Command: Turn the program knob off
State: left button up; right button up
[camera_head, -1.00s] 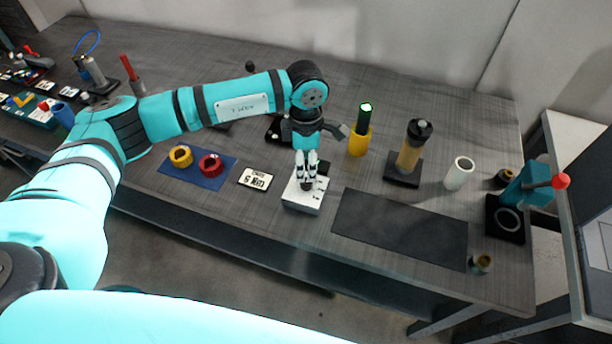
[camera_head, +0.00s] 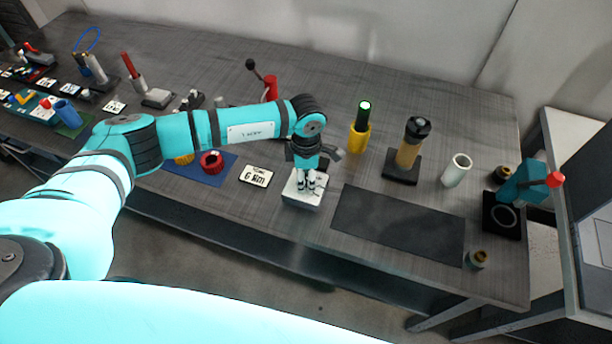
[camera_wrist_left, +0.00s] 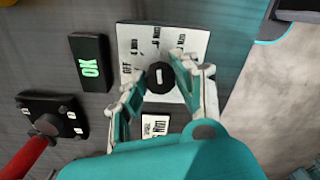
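The program knob (camera_wrist_left: 160,77) is a round black dial with a white mark, on a white panel (camera_wrist_left: 195,40) printed with several labels; one at the left looks like OFF. In the head view the panel is the top of a small white box (camera_head: 301,201) near the table's front edge. My left gripper (camera_head: 306,186) points down over the box. In the left wrist view its fingers (camera_wrist_left: 156,72) stand on either side of the knob, apart, with small gaps; whether one touches is unclear. My right gripper is in neither view.
A yellow holder (camera_head: 359,137) stands behind. An OK display (camera_wrist_left: 90,62) and a red-handled lever (camera_wrist_left: 28,157) are close by in the left wrist view.

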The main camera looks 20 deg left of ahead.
pick_arm(q)
grip_shut()
jog(key=shift+n, duration=0.4)
jog(key=shift+f+n+b, duration=0.1)
jog(key=shift+n+b, duration=0.65)
jog(key=shift+n, duration=0.25)
jog(key=n+b, duration=0.1)
jog(key=n, duration=0.2)
jog(key=shift+n, duration=0.3)
jog(key=n+b, duration=0.2)
jog(key=n, duration=0.3)
jog(key=shift+n+b, duration=0.45)
jog(key=shift+n, duration=1.65)
